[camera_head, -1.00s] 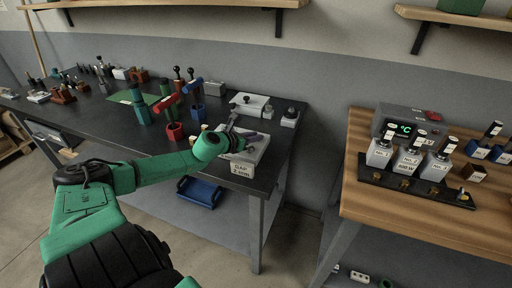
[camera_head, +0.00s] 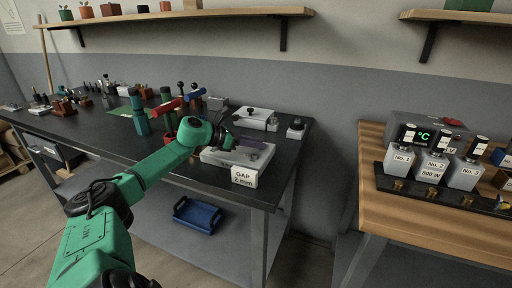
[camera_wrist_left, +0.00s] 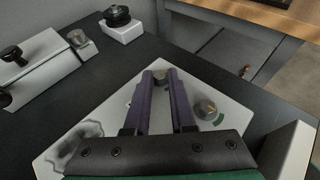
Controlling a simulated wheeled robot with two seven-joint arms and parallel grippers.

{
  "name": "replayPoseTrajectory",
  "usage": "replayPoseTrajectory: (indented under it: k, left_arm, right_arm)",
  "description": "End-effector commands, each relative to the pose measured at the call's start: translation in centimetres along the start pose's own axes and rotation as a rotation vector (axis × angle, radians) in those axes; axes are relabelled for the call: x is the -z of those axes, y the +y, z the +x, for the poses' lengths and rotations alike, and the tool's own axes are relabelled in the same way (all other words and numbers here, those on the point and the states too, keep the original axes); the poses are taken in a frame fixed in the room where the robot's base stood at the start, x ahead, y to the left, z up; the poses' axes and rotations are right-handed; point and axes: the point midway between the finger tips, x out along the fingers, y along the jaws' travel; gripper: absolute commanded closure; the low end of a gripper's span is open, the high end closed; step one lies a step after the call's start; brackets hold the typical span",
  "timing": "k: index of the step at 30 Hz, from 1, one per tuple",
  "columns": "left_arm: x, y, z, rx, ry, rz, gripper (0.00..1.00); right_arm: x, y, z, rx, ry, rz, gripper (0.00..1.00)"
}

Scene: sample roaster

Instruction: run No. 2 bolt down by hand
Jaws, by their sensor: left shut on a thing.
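The pale plate (camera_head: 211,158) lies on the dark bench near its front right corner, with a white "GAP 2 mm" block (camera_head: 244,177) at its front. My left gripper (camera_head: 256,142) is low over this plate. In the left wrist view its purple fingers (camera_wrist_left: 161,80) are shut on a small round bolt head (camera_wrist_left: 160,74) at their tips. A second round metal head (camera_wrist_left: 205,109) stands on the plate to the right, apart from the fingers, with a green arc beside it. No number is readable on either, and the bolt's shank is hidden. My right gripper is out of view.
Behind the plate stand a white box with a black knob (camera_head: 256,118) and a small block with a dark knob (camera_head: 296,128). A wooden table (camera_head: 405,218) with numbered grey units is at right, across a floor gap.

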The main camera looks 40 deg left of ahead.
Motion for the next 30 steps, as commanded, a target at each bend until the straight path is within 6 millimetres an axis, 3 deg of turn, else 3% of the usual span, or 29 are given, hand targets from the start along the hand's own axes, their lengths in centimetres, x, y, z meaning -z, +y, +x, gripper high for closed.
replayPoseTrajectory:
  k: [10, 11, 12, 13, 23, 30]
  left_arm:
    - [-0.4, 0.1, -0.1, -0.003, -0.008, 0.001, 1.0]
    - [-0.4, 0.1, -0.1, -0.003, -0.008, 0.001, 0.66]
    - [-0.4, 0.1, -0.1, -0.003, -0.008, 0.001, 0.5]
    - [-0.3, 0.1, -0.1, -0.003, -0.007, 0.001, 0.47]
    - [-0.1, 0.1, -0.1, -0.001, -0.003, 0.0, 0.47]
    - [0.6, 0.3, -1.2, -0.007, 0.0, -0.007, 0.47]
  right_arm:
    - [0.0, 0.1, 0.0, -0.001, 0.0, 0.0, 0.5]
    - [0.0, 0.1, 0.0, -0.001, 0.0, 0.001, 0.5]
    - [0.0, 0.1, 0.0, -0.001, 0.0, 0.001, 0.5]
    - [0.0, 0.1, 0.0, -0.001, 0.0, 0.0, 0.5]
    - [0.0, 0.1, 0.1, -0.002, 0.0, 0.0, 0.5]
    - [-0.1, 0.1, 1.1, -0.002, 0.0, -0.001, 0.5]
